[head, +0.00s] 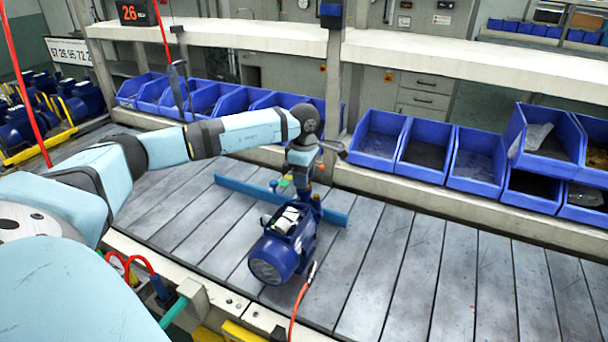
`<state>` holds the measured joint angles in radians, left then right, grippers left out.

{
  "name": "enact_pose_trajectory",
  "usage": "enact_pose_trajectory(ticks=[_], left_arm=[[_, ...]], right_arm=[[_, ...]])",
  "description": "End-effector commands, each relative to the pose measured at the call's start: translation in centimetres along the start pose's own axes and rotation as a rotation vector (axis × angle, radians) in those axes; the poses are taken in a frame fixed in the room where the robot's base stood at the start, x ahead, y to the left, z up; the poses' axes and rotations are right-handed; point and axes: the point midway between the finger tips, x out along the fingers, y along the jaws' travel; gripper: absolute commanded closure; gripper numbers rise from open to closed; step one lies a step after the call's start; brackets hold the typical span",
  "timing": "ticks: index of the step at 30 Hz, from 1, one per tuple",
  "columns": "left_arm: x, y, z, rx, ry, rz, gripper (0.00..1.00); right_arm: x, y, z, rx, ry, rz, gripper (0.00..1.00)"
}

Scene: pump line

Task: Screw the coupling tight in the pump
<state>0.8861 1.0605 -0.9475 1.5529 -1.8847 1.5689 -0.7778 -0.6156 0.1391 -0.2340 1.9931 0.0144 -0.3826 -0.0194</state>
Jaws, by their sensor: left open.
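The blue pump (283,252) lies on the slatted bench with its round ribbed end facing the front left. A light, silvery part shows on its top. My left gripper (302,184) points down just above the pump's rear part. It is open, but its fingertips are small and partly merge with the parts behind them. I cannot tell whether it touches the pump. I cannot clearly make out the coupling there. An orange hose (297,308) with a thin fitting at its end reaches the pump's right side. My right gripper is out of view.
A blue bar (237,189) crosses the bench behind the pump. Blue bins (376,140) line the back, some stacked at right. A shelf (430,52) and post stand above them. The slatted bench (440,270) is clear to the right. Red cables hang at left.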

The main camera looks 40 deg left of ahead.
Motion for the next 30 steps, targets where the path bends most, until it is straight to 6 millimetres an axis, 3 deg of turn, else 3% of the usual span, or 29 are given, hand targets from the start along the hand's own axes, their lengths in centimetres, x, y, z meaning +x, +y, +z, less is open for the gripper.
enact_pose_trajectory(ticks=[6, 14, 24, 30], left_arm=[[-0.1, 0.0, 0.0, -0.201, 0.0, -0.002, 0.54], [0.0, 0.0, 0.0, -0.212, 0.0, -0.001, 0.54], [-0.1, 0.0, 0.0, -0.501, 0.001, 0.0, 0.54], [0.0, 0.0, 0.0, -0.511, 0.0, 0.0, 0.54]], right_arm=[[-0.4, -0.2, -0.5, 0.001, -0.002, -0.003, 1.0], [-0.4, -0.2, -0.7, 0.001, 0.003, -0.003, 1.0], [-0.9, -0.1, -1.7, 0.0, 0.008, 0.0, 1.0], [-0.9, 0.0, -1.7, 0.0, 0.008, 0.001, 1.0]])
